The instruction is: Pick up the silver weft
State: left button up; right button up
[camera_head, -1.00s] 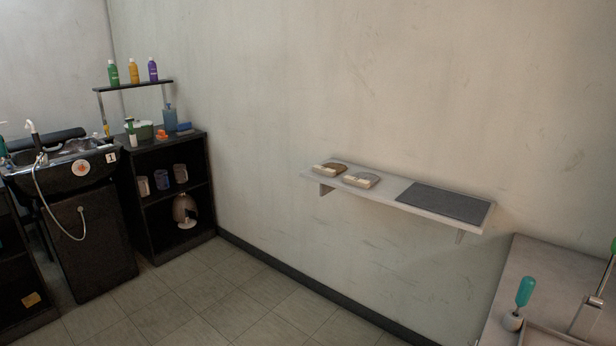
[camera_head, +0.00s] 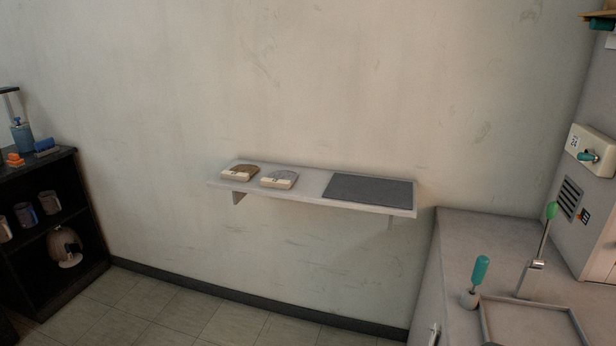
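Two small wefts lie side by side on the left half of a wall shelf (camera_head: 310,181). The silver weft (camera_head: 279,179) is the right one, grey with a pale cream band along its front. The brown weft (camera_head: 240,172) lies to its left, with a similar pale band. A dark grey mat (camera_head: 368,188) covers the right part of the shelf. Neither of my grippers shows in the head view.
A grey counter (camera_head: 490,230) with a teal-handled tool (camera_head: 479,272), a lever (camera_head: 541,246) and a shallow tray (camera_head: 530,310) stands at the right. A black shelving unit (camera_head: 60,235) with mugs stands at the left. The tiled floor (camera_head: 170,310) below the shelf is clear.

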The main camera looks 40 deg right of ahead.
aim_at(281, 177)
jog(key=i+z, duration=0.2)
jog(key=z, duration=0.3)
jog(key=i+j+z, duration=0.1)
jog(key=z, duration=0.4)
jog(key=i+j+z, duration=0.2)
jog(key=z, duration=0.3)
jog(key=i+j+z, duration=0.25)
jog(key=z, duration=0.25)
jog(key=i+j+z, duration=0.5)
jog(key=k+l, duration=0.05)
jog(key=k, duration=0.05)
